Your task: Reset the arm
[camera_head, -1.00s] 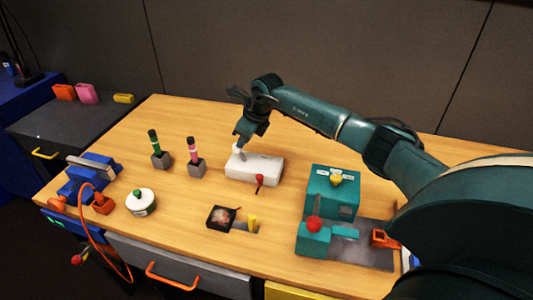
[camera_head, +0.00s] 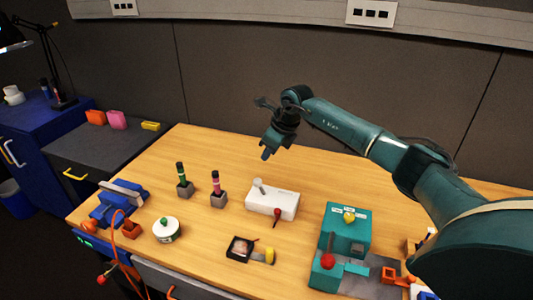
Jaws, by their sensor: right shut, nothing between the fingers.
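My right arm comes in from the right across the back of the wooden table (camera_head: 330,165). My right gripper (camera_head: 266,154) points down and is shut, with nothing in it. It hangs in the air above and behind the white box (camera_head: 272,202), apart from it. The white box has a grey stick (camera_head: 259,185) on top and a red-knobbed lever (camera_head: 277,212) at its front. A dark square trackball panel (camera_head: 238,248) with a yellow piece beside it lies in front of the box. My left gripper is not in view.
A teal machine (camera_head: 344,230) with red and yellow knobs stands at the right. Two markers in grey holders (camera_head: 185,188), a white-green round container (camera_head: 166,230) and a blue vise (camera_head: 118,200) stand at the left. The table's back middle is clear.

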